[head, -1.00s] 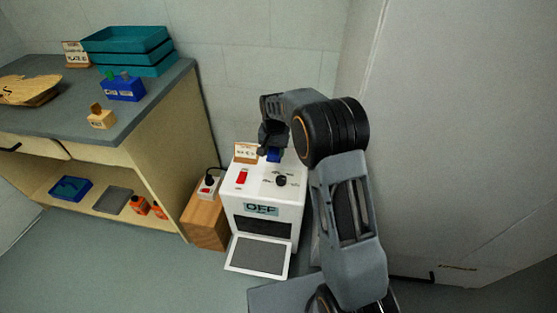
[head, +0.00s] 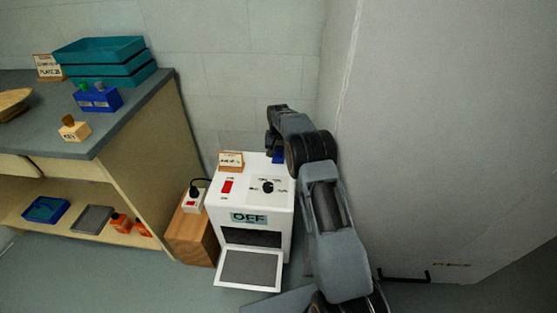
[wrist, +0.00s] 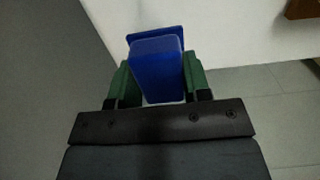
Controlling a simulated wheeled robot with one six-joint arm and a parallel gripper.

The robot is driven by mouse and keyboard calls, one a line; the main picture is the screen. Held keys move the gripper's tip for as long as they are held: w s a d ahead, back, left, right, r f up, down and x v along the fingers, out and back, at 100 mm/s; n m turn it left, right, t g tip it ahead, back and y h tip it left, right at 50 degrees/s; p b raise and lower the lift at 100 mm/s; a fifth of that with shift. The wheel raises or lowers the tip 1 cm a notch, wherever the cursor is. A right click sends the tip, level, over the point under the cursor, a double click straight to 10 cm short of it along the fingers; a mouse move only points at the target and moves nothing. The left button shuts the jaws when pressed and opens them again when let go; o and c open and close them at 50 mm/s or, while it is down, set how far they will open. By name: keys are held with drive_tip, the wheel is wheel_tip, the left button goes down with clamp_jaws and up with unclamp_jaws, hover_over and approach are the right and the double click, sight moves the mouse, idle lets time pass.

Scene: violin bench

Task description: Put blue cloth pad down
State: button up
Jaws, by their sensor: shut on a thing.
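The blue cloth pad (wrist: 157,70) is between the two green fingers of my gripper (wrist: 160,82) in the wrist view, which are shut on it. In the head view a small blue part of the pad (head: 277,157) shows at the back right corner of the white machine (head: 279,219). My arm hides most of my gripper there. Whether the pad touches the machine's top I cannot tell.
The machine has a red switch (head: 227,187), a black knob (head: 268,186), an OFF display (head: 248,217) and an open front flap (head: 248,269). A small sign (head: 231,161) stands on its top. A wooden block (head: 190,238) and shelved bench (head: 138,155) are left; a pale wall is right.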

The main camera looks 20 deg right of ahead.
sight(279, 159)
drive_tip(key=shift+w+d+f+b, duration=0.1)
drive_tip(key=shift+f+b, duration=0.5)
drive_tip(key=shift+f, duration=1.05)
drive_tip(key=o, duration=0.8)
drive_tip(key=shift+f, duration=0.1)
drive_tip(key=shift+o, duration=0.2)
